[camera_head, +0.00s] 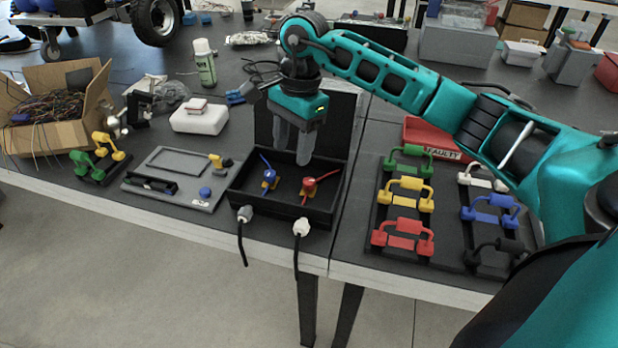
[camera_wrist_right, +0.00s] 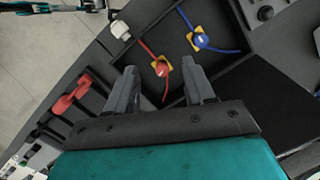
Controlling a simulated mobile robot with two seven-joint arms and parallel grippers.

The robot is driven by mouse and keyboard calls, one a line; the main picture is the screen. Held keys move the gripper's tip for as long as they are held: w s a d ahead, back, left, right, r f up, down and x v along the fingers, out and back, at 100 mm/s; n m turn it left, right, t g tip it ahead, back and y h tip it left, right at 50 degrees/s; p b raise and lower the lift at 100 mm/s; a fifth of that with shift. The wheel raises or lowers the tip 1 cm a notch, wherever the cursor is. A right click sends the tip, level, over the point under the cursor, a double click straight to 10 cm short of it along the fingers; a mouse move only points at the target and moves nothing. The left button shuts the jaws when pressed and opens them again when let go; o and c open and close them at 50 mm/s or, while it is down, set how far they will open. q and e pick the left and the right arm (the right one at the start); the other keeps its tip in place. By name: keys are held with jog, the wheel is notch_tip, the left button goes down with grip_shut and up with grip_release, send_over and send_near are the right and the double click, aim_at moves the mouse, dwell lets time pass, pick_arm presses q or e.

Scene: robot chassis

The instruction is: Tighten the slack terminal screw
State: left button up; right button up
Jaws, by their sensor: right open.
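A black open box (camera_head: 322,217) stands near the front edge of the table. Inside it are a blue terminal screw (camera_head: 269,176) with a blue wire and a red terminal screw (camera_head: 308,186) with a red wire. In the right wrist view the red screw (camera_wrist_right: 161,68) and the blue screw (camera_wrist_right: 200,40) sit on yellow bases. Which one is slack I cannot tell. My right gripper (camera_head: 293,150) points down above the box, open and empty. In its wrist view the fingers (camera_wrist_right: 162,88) straddle the red screw's side, apart from it. My left gripper is not in view.
A rack with red (camera_head: 403,236), yellow, green, blue, white and black handled parts stands to the right, before a red bin labelled FAULTY (camera_head: 436,139). A grey panel (camera_head: 180,180) lies left, beside a cardboard box (camera_head: 55,115) of wires. A raised dark lid (camera_head: 335,115) stands behind the black box.

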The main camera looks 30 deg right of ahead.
aim_at(309, 180)
jog(key=d+r+h, duration=0.1)
jog(key=d+h, duration=0.1)
jog(key=d, duration=0.2)
jog(key=f, duration=1.2)
jog(key=shift+w, duration=0.25)
grip_shut()
